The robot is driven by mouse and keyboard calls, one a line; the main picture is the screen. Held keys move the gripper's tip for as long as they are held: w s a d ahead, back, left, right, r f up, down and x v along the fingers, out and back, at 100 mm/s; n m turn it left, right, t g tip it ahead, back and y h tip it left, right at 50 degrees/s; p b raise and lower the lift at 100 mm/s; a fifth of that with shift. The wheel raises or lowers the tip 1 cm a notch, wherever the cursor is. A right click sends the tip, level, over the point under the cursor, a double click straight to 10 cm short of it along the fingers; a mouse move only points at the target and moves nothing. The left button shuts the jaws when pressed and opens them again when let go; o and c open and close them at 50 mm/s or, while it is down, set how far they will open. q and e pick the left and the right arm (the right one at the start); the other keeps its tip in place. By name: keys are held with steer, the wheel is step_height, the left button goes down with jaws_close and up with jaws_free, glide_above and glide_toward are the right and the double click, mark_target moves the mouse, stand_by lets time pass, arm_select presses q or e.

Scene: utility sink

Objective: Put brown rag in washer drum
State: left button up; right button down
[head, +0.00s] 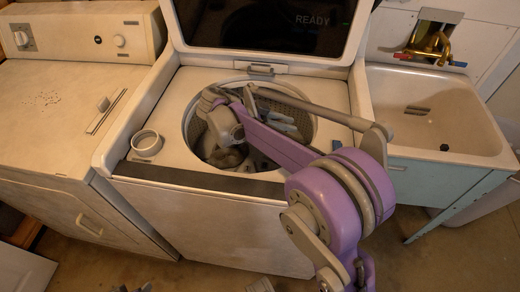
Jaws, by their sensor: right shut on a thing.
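The washer drum (293,94) is the round opening in the top of the middle machine, under its raised lid. My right arm reaches from the lower right into this opening. My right gripper (222,148) is inside the drum at its left side, shut on a brownish cloth, the brown rag (229,158), which shows low in the opening. The fingertips are largely hidden by the wrist and the cloth. Small grey parts at the bottom edge may be my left gripper (135,288); their opening cannot be made out.
The washer's raised lid (270,25) shows "READY". Bluish-grey cloth (282,124) lies in the drum's right part. A white ring-shaped cup (146,142) sits on the washer's front left corner. A dryer (60,110) stands left, a utility sink (430,110) right.

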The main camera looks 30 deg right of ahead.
steer(key=shift+w+d+f+b, duration=0.1)
steer(key=shift+f+b, duration=0.25)
steer(key=shift+f, duration=2)
steer(key=shift+w+f+b, duration=0.1)
steer(key=shift+f+b, duration=0.25)
steer(key=shift+f, duration=1.95)
steer(key=shift+f+b, duration=0.35)
steer(key=shift+f, duration=0.25)
steer(key=c, duration=0.7)
jaws_free()
steer(key=shift+o, duration=0.2)
steer(key=shift+r, duration=0.15)
steer(key=p+v, duration=0.2)
steer(key=v, duration=1)
steer(key=shift+r, duration=0.45)
